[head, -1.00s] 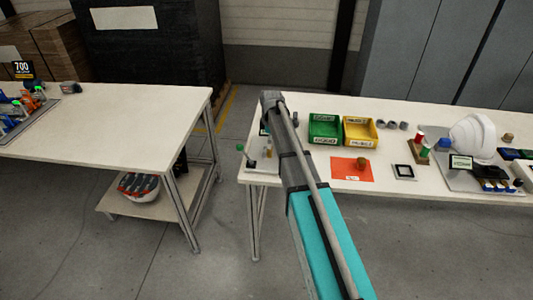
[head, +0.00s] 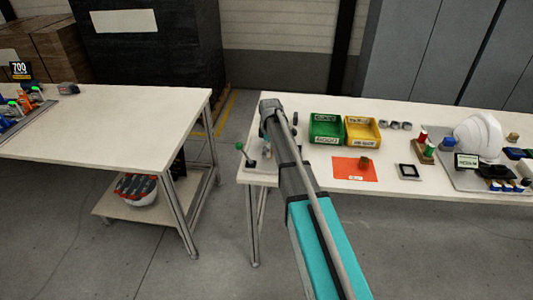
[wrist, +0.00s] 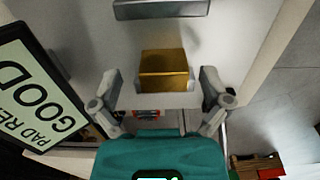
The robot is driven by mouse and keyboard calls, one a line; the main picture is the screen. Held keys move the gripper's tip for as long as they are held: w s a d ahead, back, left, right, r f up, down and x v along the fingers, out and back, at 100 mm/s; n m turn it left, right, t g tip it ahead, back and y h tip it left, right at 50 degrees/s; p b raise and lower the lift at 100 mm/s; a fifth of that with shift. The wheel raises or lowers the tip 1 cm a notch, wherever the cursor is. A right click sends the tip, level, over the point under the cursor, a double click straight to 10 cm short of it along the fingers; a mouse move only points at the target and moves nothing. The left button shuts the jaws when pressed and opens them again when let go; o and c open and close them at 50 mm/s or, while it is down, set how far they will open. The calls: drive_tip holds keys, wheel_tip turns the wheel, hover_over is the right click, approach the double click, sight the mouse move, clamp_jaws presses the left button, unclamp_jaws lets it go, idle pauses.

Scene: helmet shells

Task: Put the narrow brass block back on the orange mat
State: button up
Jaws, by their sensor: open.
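A brass block (wrist: 163,68) stands in the middle of the wrist view, in line with the space between my fingers. My gripper (wrist: 160,90) is open, with one finger on each side of the block and a visible gap to both. I cannot tell from here how far the fingertips reach down beside it. The orange mat (head: 347,172) lies on the right-hand bench in the head view. A small brownish block (head: 364,162) sits on its upper right part. In the head view my gripper and the brass block are hidden behind my arm.
A grey bar (wrist: 162,9) lies beyond the block. A sign reading GOOD (wrist: 38,90) stands close on the left. A green-knobbed lever (head: 240,147) rises at the bench's left end. Green (head: 326,129) and yellow (head: 362,131) bins stand behind the mat.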

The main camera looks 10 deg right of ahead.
idle(0.3)
clamp_jaws()
idle(0.4)
